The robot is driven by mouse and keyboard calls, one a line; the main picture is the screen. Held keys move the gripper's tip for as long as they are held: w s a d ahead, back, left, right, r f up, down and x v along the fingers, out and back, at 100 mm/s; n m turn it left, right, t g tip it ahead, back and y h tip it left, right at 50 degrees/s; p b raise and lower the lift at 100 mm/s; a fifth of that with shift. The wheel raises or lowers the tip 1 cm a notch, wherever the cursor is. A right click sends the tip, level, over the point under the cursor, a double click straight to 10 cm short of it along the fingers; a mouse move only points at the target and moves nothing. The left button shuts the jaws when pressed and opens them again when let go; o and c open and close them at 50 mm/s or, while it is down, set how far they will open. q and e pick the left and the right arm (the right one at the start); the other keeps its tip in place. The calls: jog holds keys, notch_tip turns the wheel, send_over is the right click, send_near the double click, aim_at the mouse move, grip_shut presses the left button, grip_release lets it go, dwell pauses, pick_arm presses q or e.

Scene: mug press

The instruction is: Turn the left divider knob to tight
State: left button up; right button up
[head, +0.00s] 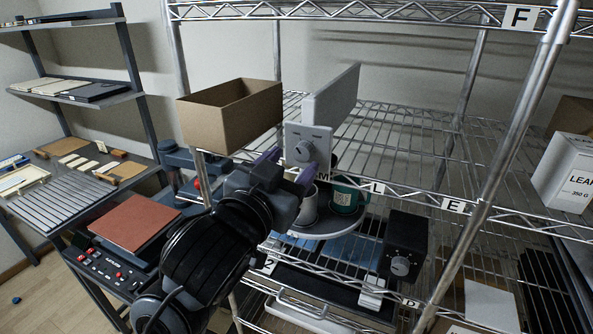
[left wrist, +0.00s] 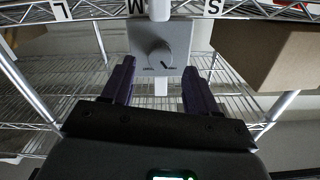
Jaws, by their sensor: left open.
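The left divider (head: 333,98) is a light grey upright panel on the wire shelf. Its pale front plate (head: 294,133) carries a round grey knob (head: 304,150). The knob also shows in the left wrist view (left wrist: 160,56), with small dark marks beside it; I cannot read its setting. My left gripper (head: 291,163) is open in front of the plate, its purple fingers towards the knob. In the left wrist view the fingers (left wrist: 158,75) stand apart, one on either side of the knob, without visibly gripping it. My right gripper is not in view.
An open cardboard box (head: 228,118) stands left of the divider. Below the shelf edge are a grey mug (head: 308,207), a green mug (head: 345,196) and a black box with a dial (head: 407,240). The shelf right of the divider is clear. A shelf post (head: 500,150) stands at right.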

aim_at(304, 152)
pick_arm(q)
jog(key=shift+x, duration=1.4)
jog(key=shift+c, duration=0.4)
jog(key=c, duration=1)
